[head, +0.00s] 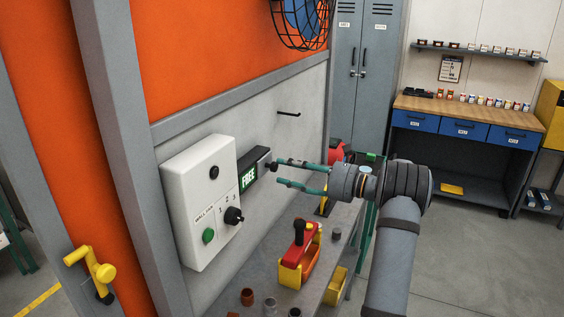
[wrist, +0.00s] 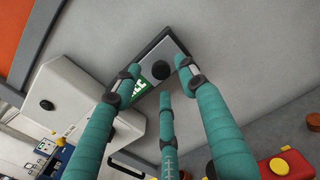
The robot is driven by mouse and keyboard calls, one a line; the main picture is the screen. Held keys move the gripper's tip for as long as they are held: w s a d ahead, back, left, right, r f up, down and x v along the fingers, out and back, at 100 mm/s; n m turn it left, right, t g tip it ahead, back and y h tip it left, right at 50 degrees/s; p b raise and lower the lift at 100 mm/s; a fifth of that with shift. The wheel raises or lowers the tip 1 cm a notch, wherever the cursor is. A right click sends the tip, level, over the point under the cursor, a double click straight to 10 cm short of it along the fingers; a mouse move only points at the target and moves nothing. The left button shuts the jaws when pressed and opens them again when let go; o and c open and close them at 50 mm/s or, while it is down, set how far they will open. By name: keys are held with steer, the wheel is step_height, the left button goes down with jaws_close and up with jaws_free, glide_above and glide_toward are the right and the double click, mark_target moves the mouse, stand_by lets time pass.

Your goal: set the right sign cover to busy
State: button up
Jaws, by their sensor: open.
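The sign (head: 249,178) is a dark box on the grey wall panel, beside the white control box. Its left part shows a green FREE field, and a grey sliding cover lies over its right part. In the wrist view the cover (wrist: 173,58) carries a round black knob (wrist: 161,70), and a piece of the green field (wrist: 134,92) shows at its lower left. My gripper (head: 282,173) has its teal fingers open and pointing at the cover. In the wrist view the fingertips (wrist: 160,76) spread around the knob; I cannot tell whether they touch it.
The white control box (head: 197,205) with a green button and black knobs stands out from the wall to the left. A peg (head: 289,113) sticks out above. Below is a bench with a red and yellow tool carrier (head: 298,255) and small cups. Open floor lies to the right.

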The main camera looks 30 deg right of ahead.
mark_target(270, 166)
steer(key=shift+p+x, duration=0.3)
steer(key=shift+x, duration=0.65)
steer(key=shift+w+a, duration=0.15)
steer(key=shift+w, duration=0.05)
steer(key=shift+c, duration=1)
steer(key=c, duration=0.8)
steer(key=shift+r, duration=0.15)
jaws_close()
